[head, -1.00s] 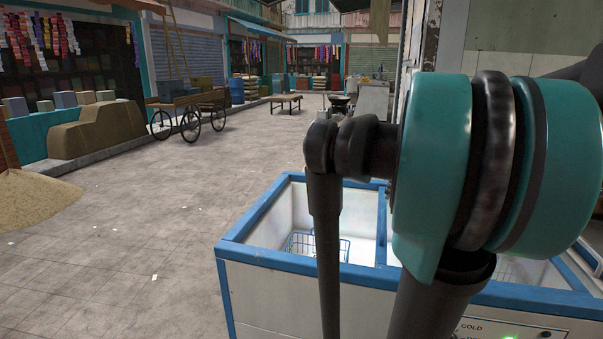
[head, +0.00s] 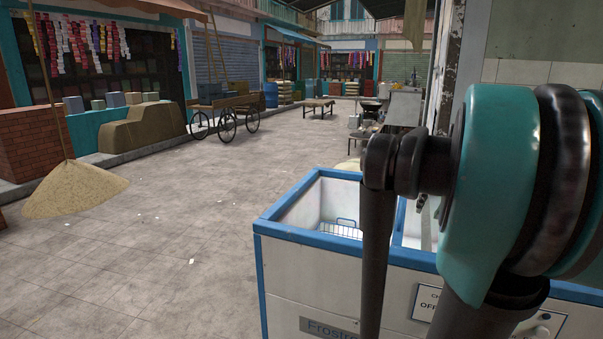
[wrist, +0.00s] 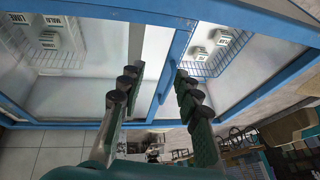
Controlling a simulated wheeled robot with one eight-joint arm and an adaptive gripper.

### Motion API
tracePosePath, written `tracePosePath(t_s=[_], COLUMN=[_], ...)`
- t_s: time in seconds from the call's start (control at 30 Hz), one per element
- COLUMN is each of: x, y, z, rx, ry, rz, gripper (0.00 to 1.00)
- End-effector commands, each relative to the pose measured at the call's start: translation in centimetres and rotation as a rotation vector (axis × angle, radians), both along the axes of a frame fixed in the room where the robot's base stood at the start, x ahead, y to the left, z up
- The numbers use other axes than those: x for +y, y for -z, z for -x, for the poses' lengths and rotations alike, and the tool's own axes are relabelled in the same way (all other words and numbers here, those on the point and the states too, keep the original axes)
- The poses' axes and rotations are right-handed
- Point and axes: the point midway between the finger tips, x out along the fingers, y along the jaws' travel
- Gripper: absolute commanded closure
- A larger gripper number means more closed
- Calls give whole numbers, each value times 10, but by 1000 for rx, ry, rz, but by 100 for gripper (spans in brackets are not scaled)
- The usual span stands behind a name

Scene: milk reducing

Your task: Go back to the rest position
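My gripper (wrist: 150,88) shows in the wrist view with its two fingers apart and nothing between them. It hangs over the blue-rimmed white chest freezer (wrist: 215,9), with the blue divider bar behind the fingers. White cartons with dark lettering sit in wire baskets inside the freezer, a left group (wrist: 50,38) and a right group (wrist: 221,37). In the head view, my arm covers the right side and hides part of the freezer (head: 310,285). My gripper cannot be seen in the head view.
A wide paved floor (head: 170,235) lies clear to the left of the freezer. A sand pile (head: 75,190), a brick wall (head: 30,145) and a wooden cart (head: 225,108) stand farther left. A low table (head: 318,106) stands at the back.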

Motion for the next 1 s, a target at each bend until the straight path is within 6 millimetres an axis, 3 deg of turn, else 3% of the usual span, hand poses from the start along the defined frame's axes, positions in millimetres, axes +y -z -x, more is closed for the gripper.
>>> tracePosePath(t_s=[0.27, 0.57, 0.67, 0.8, 1.0], x=[32, 88, 114, 150, 171], y=[38, 107, 141, 194, 236], z=[8, 39, 61, 107, 152], rx=[14, 34, 42, 51, 55], ry=[-55, -156, -207, -294, -364], rz=[22, 67, 91, 135, 173], gripper=[67, 67, 67, 67, 67])
